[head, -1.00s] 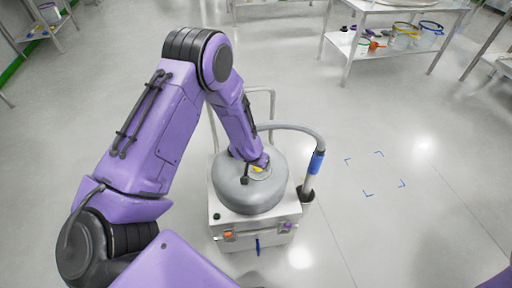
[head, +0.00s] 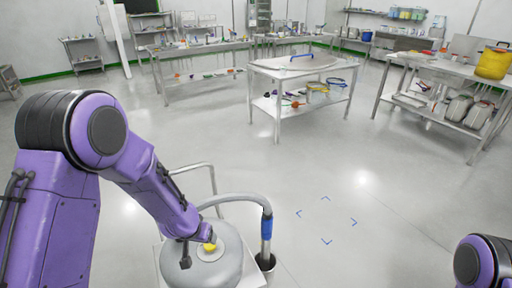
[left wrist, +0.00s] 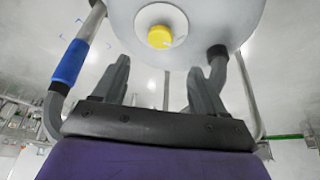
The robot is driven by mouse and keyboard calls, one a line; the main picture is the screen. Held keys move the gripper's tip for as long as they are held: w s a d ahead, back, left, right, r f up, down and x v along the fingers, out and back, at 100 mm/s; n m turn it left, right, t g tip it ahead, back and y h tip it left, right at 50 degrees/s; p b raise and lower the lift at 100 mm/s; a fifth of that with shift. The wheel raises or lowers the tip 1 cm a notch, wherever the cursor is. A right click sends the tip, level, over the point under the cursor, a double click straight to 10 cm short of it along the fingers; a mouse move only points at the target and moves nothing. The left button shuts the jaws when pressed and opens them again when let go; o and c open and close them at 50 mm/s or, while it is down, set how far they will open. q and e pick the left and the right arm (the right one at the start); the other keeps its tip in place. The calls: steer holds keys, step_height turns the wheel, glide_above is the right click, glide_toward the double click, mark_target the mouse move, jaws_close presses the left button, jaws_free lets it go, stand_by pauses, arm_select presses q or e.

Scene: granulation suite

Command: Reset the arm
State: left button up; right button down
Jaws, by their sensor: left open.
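My left arm comes in from the left in the head view and reaches down to a grey, round-topped machine (head: 230,268) with a yellow knob (head: 210,246) on top.
A grey hose with a blue cuff (head: 267,228) curves beside the machine, and a metal handle frame (head: 212,180) rises behind it. Blue corner marks (head: 326,241) lie on clear floor to the right. A steel table (head: 300,68) and a bench with a yellow drum (head: 493,62) stand farther back.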

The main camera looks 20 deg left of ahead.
arm_select(q)
steer(key=s+f+n+y, duration=0.1)
steer(key=s+f, duration=0.3)
steer(key=s, duration=0.4)
steer(key=s+f+n+g, duration=0.1)
steer(key=s+f+n, duration=0.1)
steer(key=s+f, duration=0.3)
steer(key=s+d+f+n+y, duration=0.1)
steer(key=s+f, duration=0.3)
steer(key=s, duration=0.8)
steer(key=shift+s+f+n+y, duration=0.3)
steer(key=shift+f+n, duration=0.1)
steer(key=shift+n, duration=0.1)
